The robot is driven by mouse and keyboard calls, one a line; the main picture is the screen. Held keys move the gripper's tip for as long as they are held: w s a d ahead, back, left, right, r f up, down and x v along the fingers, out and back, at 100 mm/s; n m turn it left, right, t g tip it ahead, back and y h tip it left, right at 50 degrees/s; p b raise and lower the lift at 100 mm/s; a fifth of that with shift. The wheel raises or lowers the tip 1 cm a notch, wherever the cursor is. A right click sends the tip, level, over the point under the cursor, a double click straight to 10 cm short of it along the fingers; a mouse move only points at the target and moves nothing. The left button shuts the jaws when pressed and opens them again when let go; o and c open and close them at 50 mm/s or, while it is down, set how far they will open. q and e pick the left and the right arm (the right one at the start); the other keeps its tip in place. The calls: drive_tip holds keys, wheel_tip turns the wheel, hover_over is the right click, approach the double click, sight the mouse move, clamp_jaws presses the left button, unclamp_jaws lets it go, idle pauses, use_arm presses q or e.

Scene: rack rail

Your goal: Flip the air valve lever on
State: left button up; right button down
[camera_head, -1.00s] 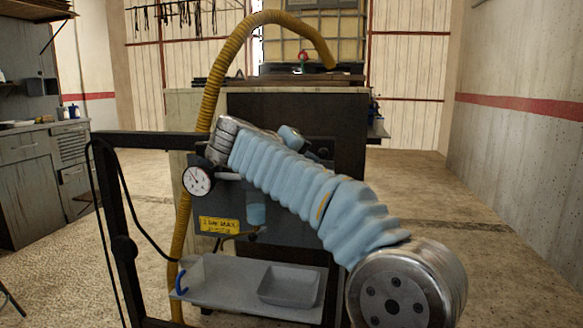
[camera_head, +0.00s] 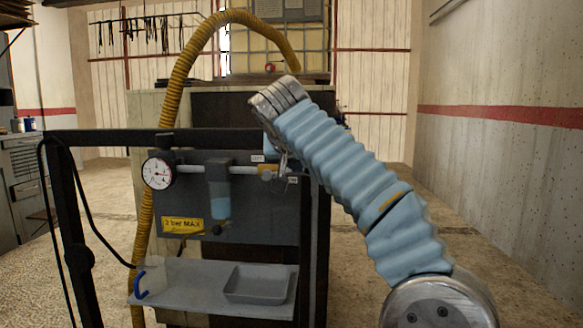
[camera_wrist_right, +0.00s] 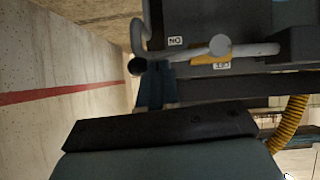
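The air panel (camera_head: 265,220) is a grey plate on a dark frame, with a round gauge, a blue filter bowl and a horizontal pipe. The valve's yellow-orange lever (camera_head: 268,172) is at the pipe's right end, with small white labels near it. In the right wrist view the lever (camera_wrist_right: 196,58) shows beside a grey knob, between an ON label (camera_wrist_right: 176,41) and an OFF label (camera_wrist_right: 222,66). My right wrist is just above and right of the valve in the head view. Its fingers are mostly hidden, and their opening is unclear. My left gripper is out of view.
A grey shelf (camera_head: 190,293) with a shallow tray (camera_head: 257,285) is below the panel. A yellow corrugated hose (camera_head: 146,215) arches behind the panel at left. A black frame post (camera_head: 75,240) stands at left. Open floor lies right, up to the wall (camera_head: 500,170).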

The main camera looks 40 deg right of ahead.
drive_tip(key=shift+s+d+f+m+t+b, duration=0.15)
drive_tip(key=shift+f+m+t+b, duration=0.15)
drive_tip(key=shift+f+m+b, duration=0.15)
idle(0.5)
